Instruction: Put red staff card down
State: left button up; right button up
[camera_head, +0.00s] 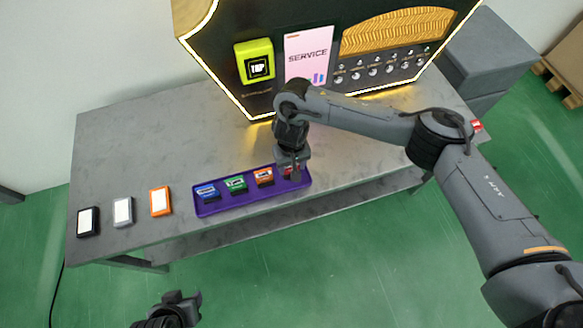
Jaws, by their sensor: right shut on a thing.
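A purple tray (236,207) lies near the front edge of the grey table. In it, from left to right, a blue card (207,192), a green card (236,183) and an orange card (264,176) stand in a row. My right gripper (290,168) points down at the tray's right end, shut on the red staff card (287,171). The red card is mostly hidden by the fingers, and I cannot tell whether it touches the tray. My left gripper (185,300) is at the bottom of the view, off the table's front, and appears empty.
Black (88,221), grey (123,211) and orange (160,201) framed devices lie left of the tray. The vending machine (290,60), with a yellow tap reader (255,62) and service panel (309,55), stands behind. The table's back left is clear.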

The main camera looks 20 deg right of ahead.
jog(key=shift+f, duration=0.5)
pick_arm(q)
jog(key=shift+a+f, duration=0.15)
jog(key=shift+f, duration=0.2)
pick_arm(e)
jog(key=shift+r, duration=0.1)
pick_arm(q)
jog(key=shift+r, duration=0.1)
pick_arm(e)
jog(key=o, duration=1)
jog(key=shift+o, duration=0.2)
